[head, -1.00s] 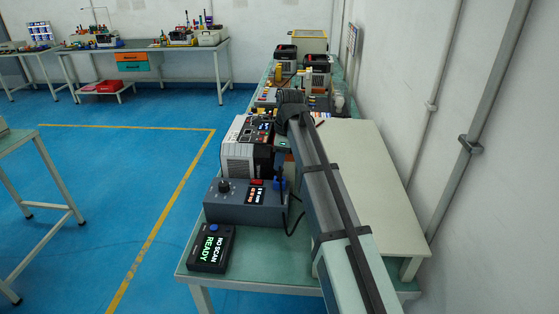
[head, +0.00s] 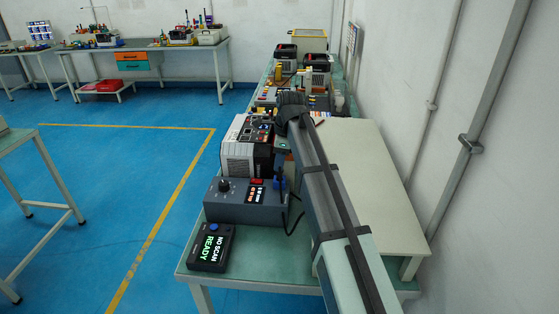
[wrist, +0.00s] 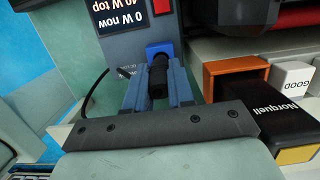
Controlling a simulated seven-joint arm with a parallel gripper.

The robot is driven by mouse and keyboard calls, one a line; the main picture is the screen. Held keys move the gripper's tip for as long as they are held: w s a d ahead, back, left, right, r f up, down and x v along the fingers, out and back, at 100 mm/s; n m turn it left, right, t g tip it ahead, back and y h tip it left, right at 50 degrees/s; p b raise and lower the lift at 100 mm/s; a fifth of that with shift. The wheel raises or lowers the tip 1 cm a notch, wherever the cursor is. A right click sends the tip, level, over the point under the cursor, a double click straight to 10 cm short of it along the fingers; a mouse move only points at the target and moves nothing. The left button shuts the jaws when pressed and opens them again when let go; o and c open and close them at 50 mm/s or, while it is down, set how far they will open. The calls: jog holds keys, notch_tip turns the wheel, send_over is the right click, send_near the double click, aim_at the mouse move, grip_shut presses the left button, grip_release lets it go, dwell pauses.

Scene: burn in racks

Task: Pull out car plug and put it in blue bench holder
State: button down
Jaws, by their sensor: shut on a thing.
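A dark plug (wrist: 158,80) with a black cord stands between my gripper's blue-grey fingers in the wrist view. My gripper (wrist: 157,72) is shut on it. The blue bench holder (wrist: 159,49) shows just beyond the plug's far end, in line with it. In the head view, the blue holder (head: 279,183) is at the right end of a grey box, and a dark upright shape, the plug or my fingers, comes down to it. I cannot tell how deep the plug sits in the holder. My arm partly hides the gripper in the head view.
The grey power box (head: 243,203) has a knob and display. A black scanner display (head: 211,247) reads NO SCAN READY. A white and black unit (head: 247,146) stands behind the box. A black Norquell box (wrist: 268,115) and an orange-brown bin (wrist: 234,72) lie right of my gripper in the wrist view.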

jog(key=shift+f, duration=1.45)
dwell(0.4)
jog(key=c, duration=0.9)
grip_release()
jog(key=r, duration=0.4)
jog(key=d+r, duration=0.1)
jog(key=r, duration=0.4)
jog(key=d+r, duration=0.1)
jog(key=r, duration=0.3)
jog(key=shift+r, duration=0.3)
